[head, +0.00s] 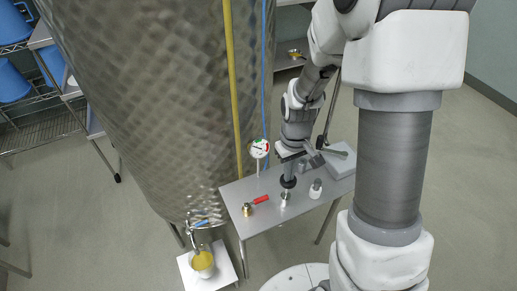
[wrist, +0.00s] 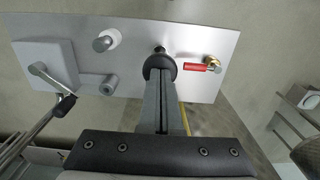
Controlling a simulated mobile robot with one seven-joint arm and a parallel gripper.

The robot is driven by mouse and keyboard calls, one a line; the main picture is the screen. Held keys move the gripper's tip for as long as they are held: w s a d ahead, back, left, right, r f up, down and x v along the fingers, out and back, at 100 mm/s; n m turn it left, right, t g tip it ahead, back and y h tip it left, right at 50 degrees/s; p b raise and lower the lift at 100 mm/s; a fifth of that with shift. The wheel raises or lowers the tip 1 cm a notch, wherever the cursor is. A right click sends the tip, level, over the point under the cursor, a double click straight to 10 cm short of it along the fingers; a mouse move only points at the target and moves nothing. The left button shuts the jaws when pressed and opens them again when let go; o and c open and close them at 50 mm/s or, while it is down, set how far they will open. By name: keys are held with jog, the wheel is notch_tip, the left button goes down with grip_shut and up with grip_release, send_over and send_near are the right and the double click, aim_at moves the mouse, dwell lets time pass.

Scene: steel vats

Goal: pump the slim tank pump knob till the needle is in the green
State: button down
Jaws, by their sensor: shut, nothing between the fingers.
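The black round pump knob (head: 288,181) stands on a short metal shaft on the steel table beside the large tank. It also shows in the wrist view (wrist: 160,63), right at the fingertips. My gripper (head: 289,171) points down just above the knob, and its fingers are shut with nothing between them. In the wrist view the shut fingers (wrist: 162,82) reach the knob's near side; I cannot tell whether they touch it. The round white gauge (head: 259,148) with red and green marks stands behind the knob, to the left. Its needle is too small to read.
A red-handled brass valve (head: 260,199) and a white-based metal post (head: 316,188) flank the knob. A grey box with a lever (head: 341,160) stands at the table's right end. The quilted tank (head: 160,90) rises behind.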

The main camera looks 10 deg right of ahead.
aim_at(286, 193)
notch_tip(286, 193, down, 6)
jog(key=b, duration=0.4)
jog(key=shift+r+b, duration=0.15)
jog(key=shift+b, duration=0.2)
notch_tip(286, 193, up, 6)
jog(key=p, duration=0.4)
jog(key=shift+f, duration=0.2)
dwell(0.4)
jog(key=shift+r, duration=0.1)
dwell(1.4)
dwell(0.6)
